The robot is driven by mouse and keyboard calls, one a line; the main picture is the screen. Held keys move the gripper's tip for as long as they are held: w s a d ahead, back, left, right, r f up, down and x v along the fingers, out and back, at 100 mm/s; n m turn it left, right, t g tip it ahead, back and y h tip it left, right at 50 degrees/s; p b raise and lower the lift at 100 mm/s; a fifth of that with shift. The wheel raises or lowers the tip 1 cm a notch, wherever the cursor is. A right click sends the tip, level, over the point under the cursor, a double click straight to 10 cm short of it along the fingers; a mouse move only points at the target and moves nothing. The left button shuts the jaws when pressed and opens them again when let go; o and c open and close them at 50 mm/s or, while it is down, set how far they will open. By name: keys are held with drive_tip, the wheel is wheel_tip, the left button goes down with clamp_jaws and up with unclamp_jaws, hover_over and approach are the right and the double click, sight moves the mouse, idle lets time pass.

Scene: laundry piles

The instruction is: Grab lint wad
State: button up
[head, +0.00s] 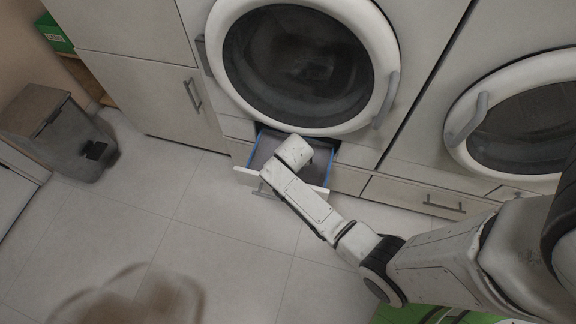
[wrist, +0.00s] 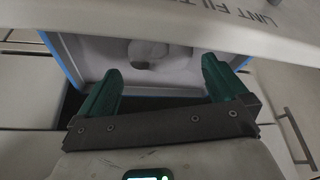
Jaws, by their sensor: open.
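A pale grey lint wad (wrist: 148,52) lies in the open lint filter drawer (wrist: 64,58), which has a blue edge. In the wrist view the wad shows between and beyond the fingertips, partly blurred into the pale drawer floor. My gripper (wrist: 161,68) has two green fingers spread wide with nothing between them; it is at the drawer and not touching the wad as far as I see. In the head view the drawer (head: 325,165) stands out below the left machine, and my wrist covers its middle, so the wad and fingers are hidden there.
A white panel lettered "LINT FILTER" (wrist: 235,14) crosses the top of the wrist view. Two round-door machines stand side by side, the left door (head: 218,30) above the drawer. A grey bin (head: 40,125) stands at the left.

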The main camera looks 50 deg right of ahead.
drive_tip(key=b+x, duration=0.1)
drive_tip(key=x, duration=0.3)
drive_tip(key=shift+w+f+b, duration=0.1)
drive_tip(key=shift+f+b, duration=0.2)
drive_tip(key=shift+b, duration=0.1)
drive_tip(key=c, duration=0.8)
drive_tip(key=shift+r, duration=0.15)
